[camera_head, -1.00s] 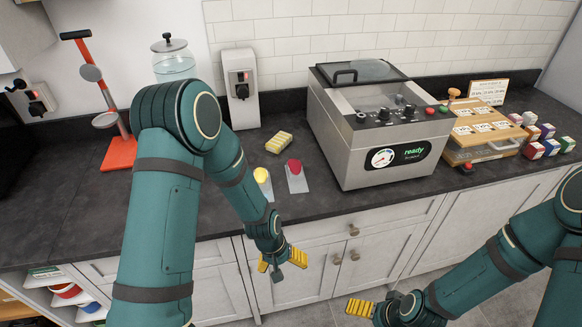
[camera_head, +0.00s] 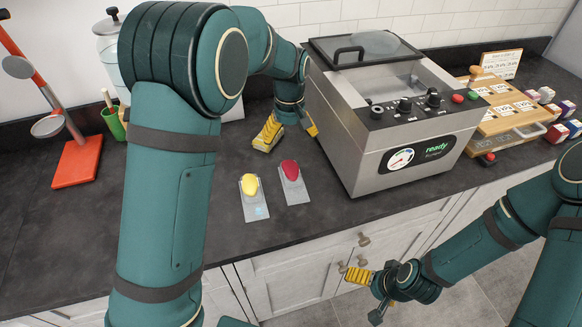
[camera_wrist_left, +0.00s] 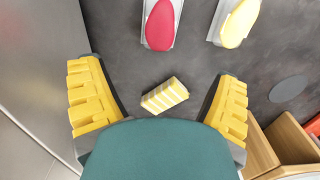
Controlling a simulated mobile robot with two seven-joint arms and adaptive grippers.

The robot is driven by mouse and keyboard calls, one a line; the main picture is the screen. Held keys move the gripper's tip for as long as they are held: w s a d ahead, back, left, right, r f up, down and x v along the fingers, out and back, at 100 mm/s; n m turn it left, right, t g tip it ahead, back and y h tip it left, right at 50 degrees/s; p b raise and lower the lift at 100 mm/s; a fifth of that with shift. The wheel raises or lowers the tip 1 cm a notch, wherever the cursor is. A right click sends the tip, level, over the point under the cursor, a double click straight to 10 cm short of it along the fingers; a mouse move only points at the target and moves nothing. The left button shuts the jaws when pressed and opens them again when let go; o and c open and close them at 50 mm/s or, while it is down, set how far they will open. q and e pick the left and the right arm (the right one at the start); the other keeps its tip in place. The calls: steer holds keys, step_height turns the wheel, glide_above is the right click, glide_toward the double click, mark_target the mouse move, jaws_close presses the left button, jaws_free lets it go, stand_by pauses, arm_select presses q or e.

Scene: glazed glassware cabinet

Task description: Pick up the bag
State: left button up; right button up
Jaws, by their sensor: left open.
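Two flat, pale grey bags lie on the dark counter in the head view: one with a yellow item on it (camera_head: 249,185), the other with a red item (camera_head: 290,170). Both show at the top of the left wrist view, the red one (camera_wrist_left: 160,24) left of the yellow one (camera_wrist_left: 236,22). My left gripper (camera_head: 289,130) is open and empty, low over the counter behind the bags. In the left wrist view a yellow-and-white striped block (camera_wrist_left: 165,96) lies on the counter between its spread fingers (camera_wrist_left: 160,72). My right gripper (camera_head: 362,278) hangs in front of the cabinet doors.
A steel vacuum sealer (camera_head: 395,130) reading "ready" stands just right of my left gripper. An orange stand (camera_head: 78,160) and a green cup (camera_head: 114,122) are at the left. A wooden rack (camera_head: 500,110) and small boxes stand at the right. The counter left of the bags is clear.

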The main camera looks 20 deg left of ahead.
mark_target(291, 170)
arm_select(q)
steer(key=f, duration=0.5)
steer(key=f+b, duration=0.1)
steer(key=f, duration=0.2)
steer(key=shift+s+d, duration=0.1)
steer(key=shift+s, duration=0.3)
step_height(291, 170, down, 5)
steer(key=shift+d+f+b, duration=0.1)
steer(key=shift+b, duration=0.3)
steer(key=c, duration=1.3)
arm_select(e)
steer(key=shift+s+f, duration=0.6)
steer(key=shift+f, duration=0.2)
